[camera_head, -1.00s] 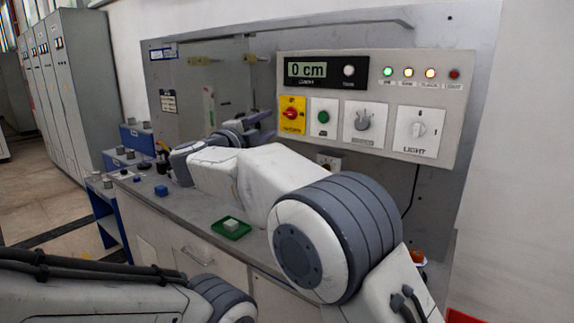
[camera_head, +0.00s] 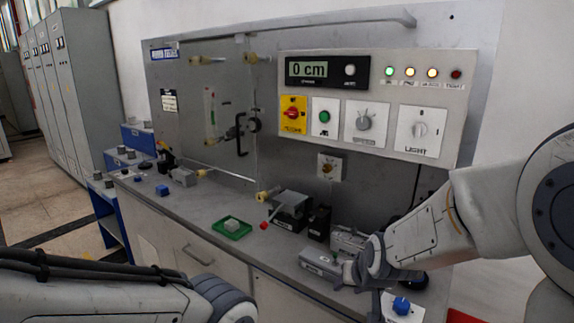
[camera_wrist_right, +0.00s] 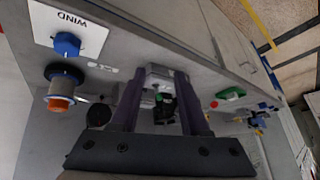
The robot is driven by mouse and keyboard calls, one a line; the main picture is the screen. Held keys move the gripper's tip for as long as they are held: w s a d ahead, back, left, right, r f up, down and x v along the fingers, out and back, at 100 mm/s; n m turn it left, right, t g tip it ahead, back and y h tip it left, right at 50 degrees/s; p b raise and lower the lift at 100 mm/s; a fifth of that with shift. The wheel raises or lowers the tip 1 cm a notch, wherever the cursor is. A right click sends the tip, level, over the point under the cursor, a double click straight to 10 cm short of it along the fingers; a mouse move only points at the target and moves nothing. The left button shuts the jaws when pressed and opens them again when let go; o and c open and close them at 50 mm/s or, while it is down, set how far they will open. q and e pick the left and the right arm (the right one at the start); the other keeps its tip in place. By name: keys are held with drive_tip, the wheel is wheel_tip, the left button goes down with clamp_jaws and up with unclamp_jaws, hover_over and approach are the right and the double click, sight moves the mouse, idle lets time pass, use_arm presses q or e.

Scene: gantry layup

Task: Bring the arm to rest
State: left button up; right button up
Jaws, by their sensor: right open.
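My right arm (camera_head: 430,228) comes in from the right in the head view and hangs over the right end of the bench. My right gripper (camera_head: 352,272) is low there, close to the grey blocks, partly hidden by its own wrist. In the right wrist view the two dark fingers of my right gripper (camera_wrist_right: 160,88) stand apart, with no held object visible between them. A grey device (camera_wrist_right: 163,78) shows beyond the gap. My left arm (camera_head: 90,285) crosses the lower left of the head view, and its gripper is out of frame.
A panel (camera_head: 465,100) with a "0 cm" display (camera_head: 307,69) is above the bench (camera_head: 215,200). A clear door (camera_head: 225,110) with a black handle (camera_head: 241,134) stands behind. On the bench are a green tray (camera_head: 245,234) and a dark box (camera_head: 290,206). A blue WIND knob (camera_wrist_right: 67,43) is near the gripper.

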drive_tip(key=s+d+f+n+g, duration=0.1)
drive_tip(key=s+d+f+g, duration=0.1)
drive_tip(key=s, duration=0.4)
drive_tip(key=s+d+f+g, duration=0.2)
drive_tip(key=s+f, duration=0.1)
drive_tip(key=s, duration=0.3)
drive_tip(key=s+a+r+n+g+p, duration=0.2)
drive_tip(key=s+a+r+n, duration=0.5)
drive_tip(key=s+a, duration=0.5)
drive_tip(key=shift+s+a+r+n+g+p, duration=0.4)
drive_tip(key=shift+s+r+p, duration=0.15)
drive_tip(key=shift+s+r, duration=0.45)
drive_tip(key=shift+s+f, duration=0.1)
